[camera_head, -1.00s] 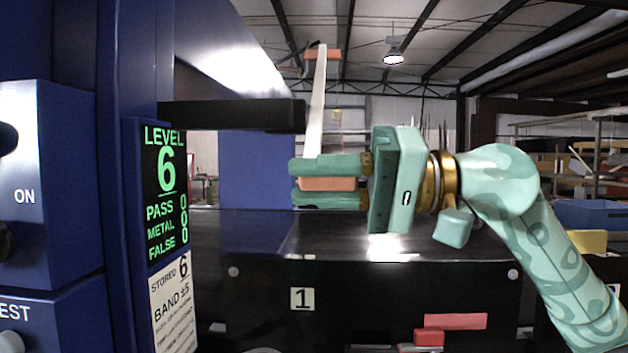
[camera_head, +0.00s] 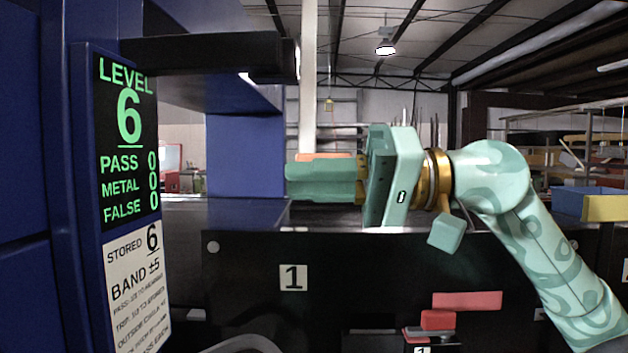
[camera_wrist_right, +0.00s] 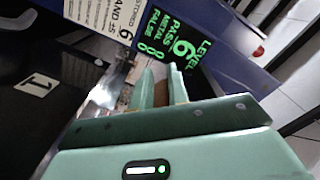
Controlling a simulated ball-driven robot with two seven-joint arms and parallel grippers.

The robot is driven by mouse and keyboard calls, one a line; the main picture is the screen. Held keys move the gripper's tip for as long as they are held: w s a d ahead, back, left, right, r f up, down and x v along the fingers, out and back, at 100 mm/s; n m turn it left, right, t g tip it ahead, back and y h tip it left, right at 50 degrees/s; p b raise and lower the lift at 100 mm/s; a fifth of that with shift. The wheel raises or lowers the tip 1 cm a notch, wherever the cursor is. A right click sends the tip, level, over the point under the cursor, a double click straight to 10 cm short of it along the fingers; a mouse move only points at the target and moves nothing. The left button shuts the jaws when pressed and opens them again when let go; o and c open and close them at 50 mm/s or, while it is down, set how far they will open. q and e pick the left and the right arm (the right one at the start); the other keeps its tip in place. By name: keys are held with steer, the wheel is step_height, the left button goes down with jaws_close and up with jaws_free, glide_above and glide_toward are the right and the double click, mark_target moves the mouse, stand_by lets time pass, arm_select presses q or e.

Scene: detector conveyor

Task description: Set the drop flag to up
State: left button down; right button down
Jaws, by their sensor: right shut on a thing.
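My right gripper (camera_head: 290,180) is shut on the orange end of a pale upright rod (camera_head: 308,80). The orange part (camera_head: 325,156) shows just above the fingers, and the rod runs out of the top of the picture. In the right wrist view, my right gripper (camera_wrist_right: 160,72) points toward the green-lettered display (camera_wrist_right: 182,48); the held part is hard to make out there. A red flat bar (camera_head: 467,300) lies level above a red block (camera_head: 437,320) on the black front at lower right; I cannot tell whether it is the drop flag. My left gripper is out of view.
The blue detector housing stands at left with its display (camera_head: 129,135), reading LEVEL 6, and a white label (camera_head: 138,290) below. A black bar (camera_head: 210,55) juts out above. The black conveyor front carries a number 1 plate (camera_head: 293,277). Shelving stands behind.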

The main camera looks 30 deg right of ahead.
steer(key=shift+w+d+r, duration=0.2)
steer(key=shift+d+r, duration=0.15)
steer(key=shift+r, duration=0.1)
steer(key=c, duration=1.2)
jaws_free()
steer(key=shift+w, duration=0.1)
steer(key=shift+o, duration=0.2)
steer(key=shift+w+d+f, duration=0.2)
steer(key=shift+w+f, duration=0.15)
steer(key=shift+w, duration=0.15)
steer(key=shift+s+a, duration=0.15)
steer(key=shift+s, duration=0.05)
steer(key=shift+w, duration=0.1)
